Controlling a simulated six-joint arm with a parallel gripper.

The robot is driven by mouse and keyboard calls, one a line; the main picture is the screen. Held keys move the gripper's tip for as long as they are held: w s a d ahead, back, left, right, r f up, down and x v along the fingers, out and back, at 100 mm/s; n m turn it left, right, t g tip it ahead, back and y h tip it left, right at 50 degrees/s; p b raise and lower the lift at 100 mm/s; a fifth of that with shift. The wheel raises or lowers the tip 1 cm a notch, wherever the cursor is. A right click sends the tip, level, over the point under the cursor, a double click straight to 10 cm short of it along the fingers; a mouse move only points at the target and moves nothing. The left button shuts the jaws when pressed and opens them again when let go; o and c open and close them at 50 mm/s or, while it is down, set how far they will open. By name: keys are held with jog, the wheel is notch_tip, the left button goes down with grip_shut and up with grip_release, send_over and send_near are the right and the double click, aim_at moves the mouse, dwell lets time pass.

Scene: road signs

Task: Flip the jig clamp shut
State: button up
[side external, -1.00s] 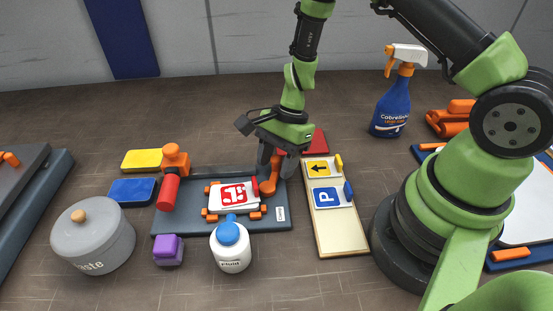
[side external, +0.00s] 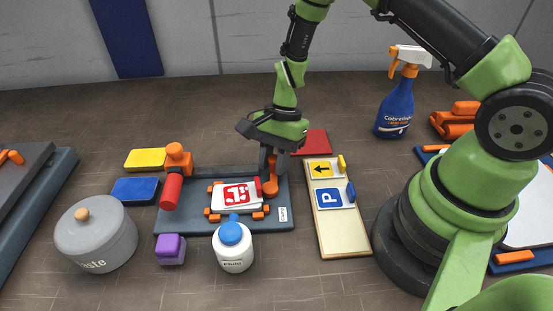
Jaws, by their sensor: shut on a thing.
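The dark blue-grey jig (side external: 185,218) lies on the table in the side external view. A red and white sign plate (side external: 236,195) sits in it among small orange blocks. An orange clamp (side external: 271,188) stands at the jig's right side, with a red tip beside the sign plate's right edge. I cannot tell whether that tip touches the plate. My gripper (side external: 272,162) points down over this clamp and is shut on its upper part, which the fingers partly hide. Another orange piece with a red cylinder (side external: 171,191) stands at the jig's left end.
A white bottle with a blue cap (side external: 234,252) and a purple block (side external: 171,250) stand in front of the jig. A grey lidded pot (side external: 95,243) is at left. A wooden tray (side external: 342,239) with two signs lies to the right. A blue spray bottle (side external: 395,108) stands behind.

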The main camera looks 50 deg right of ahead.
jog(key=o, duration=0.9)
jog(key=shift+s+d+m+t, duration=0.25)
jog(key=shift+s+m+t, duration=0.15)
jog(key=shift+m, duration=0.7)
jog(key=v, duration=1)
jog(key=shift+s+d, duration=0.15)
jog(key=shift+s, duration=0.05)
